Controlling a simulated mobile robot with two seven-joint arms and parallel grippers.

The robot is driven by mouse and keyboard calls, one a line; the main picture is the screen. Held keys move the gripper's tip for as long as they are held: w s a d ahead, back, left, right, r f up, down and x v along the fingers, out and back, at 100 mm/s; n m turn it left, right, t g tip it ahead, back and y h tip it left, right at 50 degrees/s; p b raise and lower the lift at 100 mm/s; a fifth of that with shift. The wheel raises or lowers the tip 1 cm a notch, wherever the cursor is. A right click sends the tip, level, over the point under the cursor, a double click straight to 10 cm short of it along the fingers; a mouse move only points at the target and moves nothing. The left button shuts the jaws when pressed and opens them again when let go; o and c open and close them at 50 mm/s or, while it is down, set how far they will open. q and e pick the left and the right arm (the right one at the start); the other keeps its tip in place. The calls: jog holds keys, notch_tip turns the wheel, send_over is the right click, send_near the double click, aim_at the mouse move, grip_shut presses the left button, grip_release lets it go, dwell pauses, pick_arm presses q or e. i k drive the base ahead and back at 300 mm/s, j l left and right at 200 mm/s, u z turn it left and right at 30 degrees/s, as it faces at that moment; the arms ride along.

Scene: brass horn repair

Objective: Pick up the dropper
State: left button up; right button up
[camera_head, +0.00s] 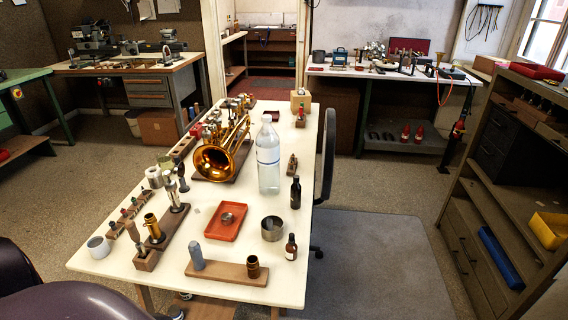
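No thing in view is plainly a separate dropper. A small brown bottle (290,247) with a dark cap and pale label stands upright at the near right edge of the white table (165,272). A taller dark bottle (295,193) stands upright farther back along the same edge. I cannot tell whether either cap holds a dropper. Neither of my grippers is in view.
A clear plastic bottle (268,158) and brass horn (218,158) stand mid-table. Near the brown bottle are a round metal tin (272,229), red tray (211,231) and wooden block (222,274). Shelves (490,195) stand right, with open floor between.

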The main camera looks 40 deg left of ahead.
aim_at(292, 235)
jog(key=u, duration=0.8)
